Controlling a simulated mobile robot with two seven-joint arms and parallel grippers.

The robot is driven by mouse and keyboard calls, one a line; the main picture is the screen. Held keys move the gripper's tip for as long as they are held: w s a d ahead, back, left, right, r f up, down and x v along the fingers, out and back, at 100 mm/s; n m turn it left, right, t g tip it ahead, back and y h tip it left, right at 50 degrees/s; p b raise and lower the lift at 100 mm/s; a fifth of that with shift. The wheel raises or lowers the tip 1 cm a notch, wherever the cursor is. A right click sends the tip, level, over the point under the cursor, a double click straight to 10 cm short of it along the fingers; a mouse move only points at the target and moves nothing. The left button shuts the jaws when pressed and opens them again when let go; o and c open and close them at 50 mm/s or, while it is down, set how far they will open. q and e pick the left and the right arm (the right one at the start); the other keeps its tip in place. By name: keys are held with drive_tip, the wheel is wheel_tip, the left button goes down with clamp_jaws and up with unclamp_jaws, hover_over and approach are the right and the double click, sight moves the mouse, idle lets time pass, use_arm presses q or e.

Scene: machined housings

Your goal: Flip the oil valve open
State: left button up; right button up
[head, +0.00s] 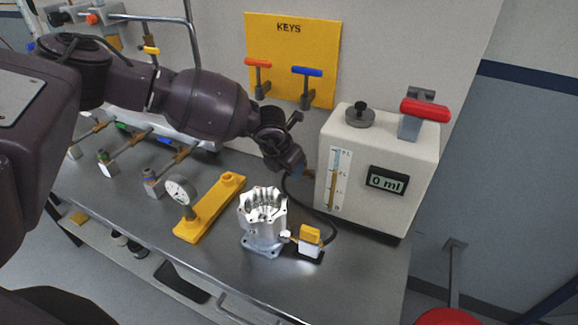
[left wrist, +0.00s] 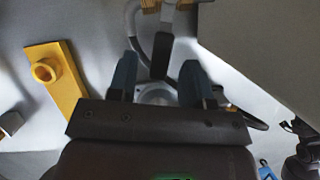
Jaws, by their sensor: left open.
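A valve with a red handle (head: 425,109) on a grey block sits on top of the cream box (head: 382,165), at its right end. The handle lies across the block. The box has a level scale and a display reading 0 ml. My left gripper (head: 294,166) is left of the box and well apart from the red handle; its fingertips are hard to make out there. In the left wrist view the gripper (left wrist: 157,72) has its blue-grey fingers spread, with a dark strip and a pale round part visible beyond them. My right gripper is not seen.
A silver housing (head: 264,222) stands on the bench by a yellow-topped white block (head: 310,242). A yellow plate (head: 210,208) and a gauge (head: 180,190) lie left. A KEYS board (head: 291,45) with red and blue handles is behind. A black cable runs beside the box.

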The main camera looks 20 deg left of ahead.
use_arm(q)
drive_tip(key=shift+r, duration=0.1)
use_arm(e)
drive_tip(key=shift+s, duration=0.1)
use_arm(q)
drive_tip(key=shift+a+r, duration=0.1)
drive_tip(key=shift+r, duration=0.15)
drive_tip(key=v, duration=1)
drive_tip(key=shift+s, duration=0.15)
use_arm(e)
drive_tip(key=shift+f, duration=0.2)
